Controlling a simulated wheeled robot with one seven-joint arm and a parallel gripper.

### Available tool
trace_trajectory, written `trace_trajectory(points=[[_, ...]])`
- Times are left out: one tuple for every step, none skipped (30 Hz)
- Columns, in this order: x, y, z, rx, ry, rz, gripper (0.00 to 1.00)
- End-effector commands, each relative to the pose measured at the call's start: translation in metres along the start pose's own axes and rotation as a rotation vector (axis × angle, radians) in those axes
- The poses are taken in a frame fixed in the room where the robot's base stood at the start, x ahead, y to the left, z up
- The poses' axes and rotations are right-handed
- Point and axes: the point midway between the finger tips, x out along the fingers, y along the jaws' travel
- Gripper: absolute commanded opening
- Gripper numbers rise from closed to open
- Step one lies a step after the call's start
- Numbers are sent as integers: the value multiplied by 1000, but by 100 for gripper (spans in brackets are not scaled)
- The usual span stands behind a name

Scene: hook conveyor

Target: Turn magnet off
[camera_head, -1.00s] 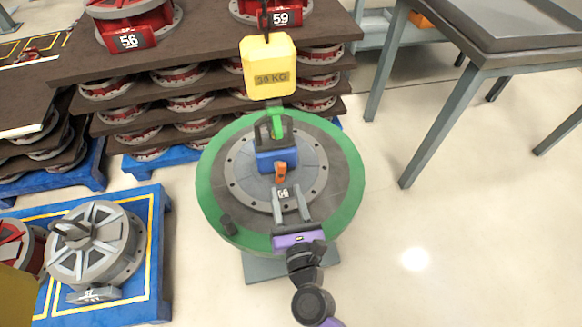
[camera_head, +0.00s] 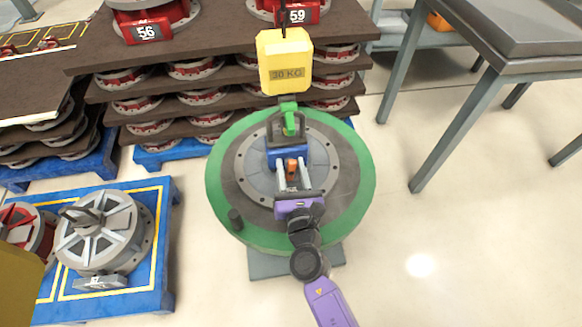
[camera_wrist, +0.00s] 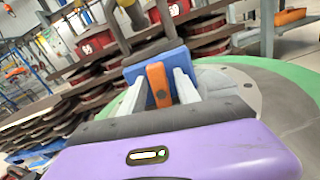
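The magnet is a blue block (camera_head: 287,153) with an orange lever (camera_head: 292,167) on its near face. It sits on the grey disc (camera_head: 255,180) of the green-rimmed round table (camera_head: 352,205). A green hook (camera_head: 289,122) below the yellow 30 KG block (camera_head: 286,62) meets the magnet's dark handle. My gripper (camera_head: 292,182) is open, its two pale fingers pointing at the magnet. In the wrist view the orange lever (camera_wrist: 158,84) stands between the fingers, with the blue block (camera_wrist: 150,62) behind it. I cannot tell whether a finger touches the lever.
Shelves of red and grey parts (camera_head: 170,70) stand behind the table. A blue pallet (camera_head: 150,250) with grey and red parts is at left. A grey metal table (camera_head: 470,95) is at right. The floor at front right is clear.

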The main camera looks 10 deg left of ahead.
Motion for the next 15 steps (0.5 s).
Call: trace_trajectory(points=[[0, 0, 0, 0, 0, 0, 26], [0, 0, 0, 0, 0, 0, 20], [0, 0, 0, 0, 0, 0, 12], [0, 0, 0, 0, 0, 0, 6], [0, 0, 0, 0, 0, 0, 1], [0, 0, 0, 0, 0, 0, 0], [0, 0, 0, 0, 0, 0, 0], [0, 0, 0, 0, 0, 0, 0], [0, 0, 0, 0, 0, 0, 0], [0, 0, 0, -4, 0, 0, 0], [0, 0, 0, -12, 0, 0, 0], [0, 0, 0, -31, 0, -1, 0], [0, 0, 0, -50, 0, -2, 0], [0, 0, 0, -70, 0, -2, 0], [0, 0, 0, -96, 0, -1, 0]])
